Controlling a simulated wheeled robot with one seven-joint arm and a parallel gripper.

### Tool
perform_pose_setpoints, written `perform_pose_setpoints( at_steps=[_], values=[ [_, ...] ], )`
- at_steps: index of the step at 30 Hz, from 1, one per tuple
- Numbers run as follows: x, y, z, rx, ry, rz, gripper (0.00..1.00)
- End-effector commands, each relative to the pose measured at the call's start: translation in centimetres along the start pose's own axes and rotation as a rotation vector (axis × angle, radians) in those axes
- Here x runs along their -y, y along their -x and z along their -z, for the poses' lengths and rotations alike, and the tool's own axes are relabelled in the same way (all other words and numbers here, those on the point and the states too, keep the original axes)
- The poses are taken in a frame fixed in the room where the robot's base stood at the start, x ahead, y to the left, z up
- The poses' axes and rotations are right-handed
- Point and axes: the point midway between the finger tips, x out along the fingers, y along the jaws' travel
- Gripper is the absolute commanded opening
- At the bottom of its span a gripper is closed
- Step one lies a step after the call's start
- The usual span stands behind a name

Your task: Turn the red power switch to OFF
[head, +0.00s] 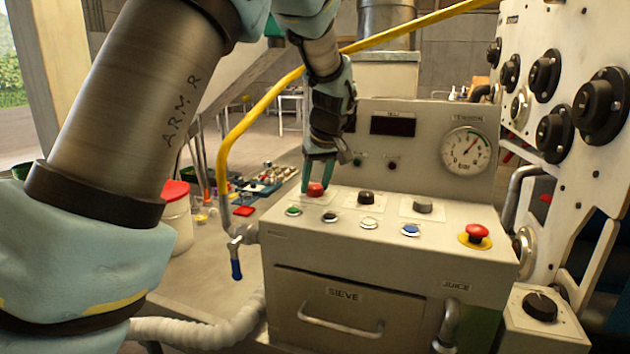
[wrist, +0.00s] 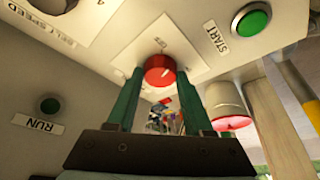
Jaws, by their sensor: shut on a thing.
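The red power switch (head: 315,189) is a round red knob on a pale plate at the left end of the control panel. In the wrist view the red knob (wrist: 160,71) sits between the tips of my two green fingers, with a small label on the plate above it. My gripper (head: 318,177) comes down on the knob from above and is shut on it. Its fingers (wrist: 158,80) touch the knob's sides. Which way the knob points, and the label's wording, I cannot tell.
Close by are a green START button (wrist: 253,19), a black knob (head: 366,197), a grey knob (head: 423,206), a blue button (head: 410,230) and a red mushroom button (head: 477,232). A yellow pipe (head: 262,107) runs behind my gripper. A gauge (head: 466,150) stands at the back right.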

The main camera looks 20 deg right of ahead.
Motion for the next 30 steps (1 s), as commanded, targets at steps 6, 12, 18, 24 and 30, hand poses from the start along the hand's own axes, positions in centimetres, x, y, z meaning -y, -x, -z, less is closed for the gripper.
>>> perform_pose_setpoints(
  at_steps=[6, 12, 18, 24, 30],
  values=[
    [-0.18, 0.03, -0.02, 0.001, 0.167, 0.072, 0.00],
    [-0.26, 0.02, 0.00, 0.001, 0.289, 0.121, 0.00],
    [-0.24, -0.06, 0.00, 0.002, 0.366, 0.153, 0.00],
    [-0.28, -0.05, -0.02, 0.002, 0.400, 0.166, 0.00],
    [-0.29, -0.08, -0.04, 0.003, 0.407, 0.169, 0.00]
  ],
)
